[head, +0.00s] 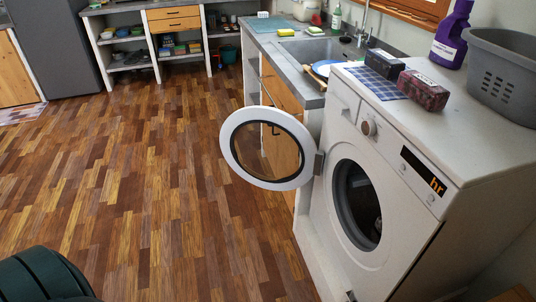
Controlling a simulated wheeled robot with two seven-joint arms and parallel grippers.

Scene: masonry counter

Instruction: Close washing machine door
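A white washing machine (385,190) stands at the right, beside the sink counter. Its round door (236,168), a white ring with a glass middle, hangs wide open to the left on its hinge. The dark drum opening (356,205) is exposed, and something dark shows inside it. A dark green rounded shape at the lower left looks like part of me. Neither of my grippers shows in the head view.
A grey basket (503,75), a purple bottle (452,34) and two small boxes lie on top of the machine. A counter with a sink (316,50) adjoins it behind. The wooden floor (150,190) left of the door is clear. Shelves (165,45) stand at the back.

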